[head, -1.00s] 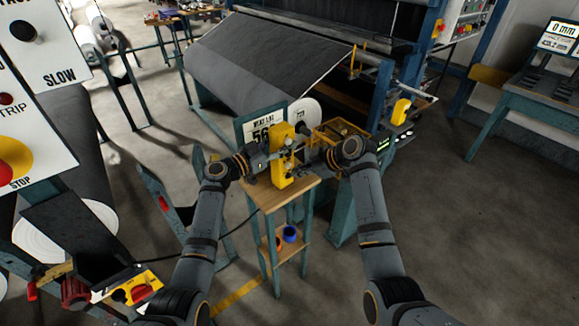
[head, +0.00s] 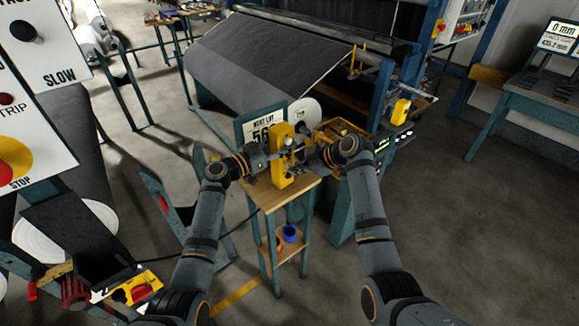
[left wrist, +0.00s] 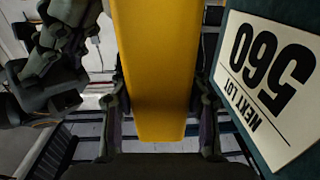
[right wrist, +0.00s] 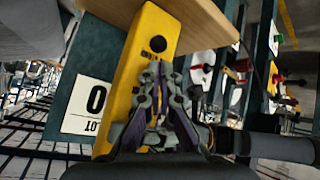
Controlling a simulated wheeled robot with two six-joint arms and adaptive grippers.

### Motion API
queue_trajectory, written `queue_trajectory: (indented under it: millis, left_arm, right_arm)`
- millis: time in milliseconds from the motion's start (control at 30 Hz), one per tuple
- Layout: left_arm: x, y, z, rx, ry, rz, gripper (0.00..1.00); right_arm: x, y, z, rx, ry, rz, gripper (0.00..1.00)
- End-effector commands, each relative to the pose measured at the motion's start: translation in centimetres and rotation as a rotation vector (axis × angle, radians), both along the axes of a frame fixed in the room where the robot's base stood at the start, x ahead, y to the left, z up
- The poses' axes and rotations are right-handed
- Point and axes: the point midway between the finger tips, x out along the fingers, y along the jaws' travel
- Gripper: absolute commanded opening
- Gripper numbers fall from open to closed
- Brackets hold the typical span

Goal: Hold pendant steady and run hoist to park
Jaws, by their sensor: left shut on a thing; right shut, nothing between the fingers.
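The yellow pendant (head: 279,172) stands upright above a small wooden-topped stand in the head view. My left gripper (head: 267,161) is shut on it from the left; in the left wrist view the yellow body (left wrist: 156,70) fills the space between the fingers. My right gripper (head: 306,158) is shut and empty at the pendant's right side. In the right wrist view its closed fingertips (right wrist: 160,75) are in front of the pendant's face (right wrist: 128,80), below a dark round button. Whether they touch it I cannot tell. I cannot make out the hoist.
The stand's wooden top (head: 262,196) is under the pendant. A "NEXT LOT 560" sign (head: 246,131) stands just behind. A yellow box (head: 401,111) is to the right. Open floor lies at the right.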

Motion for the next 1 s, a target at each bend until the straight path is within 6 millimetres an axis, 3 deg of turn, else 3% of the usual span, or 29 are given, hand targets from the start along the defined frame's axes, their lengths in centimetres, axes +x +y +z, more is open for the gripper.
queue_trajectory:
  millis: [1000]
  left_arm:
    - [0.0,-0.02,0.06,-0.001,-0.001,0.0,0.0]
  right_arm:
    - [0.6,0.52,0.02,0.001,0.0,0.0,0.0]
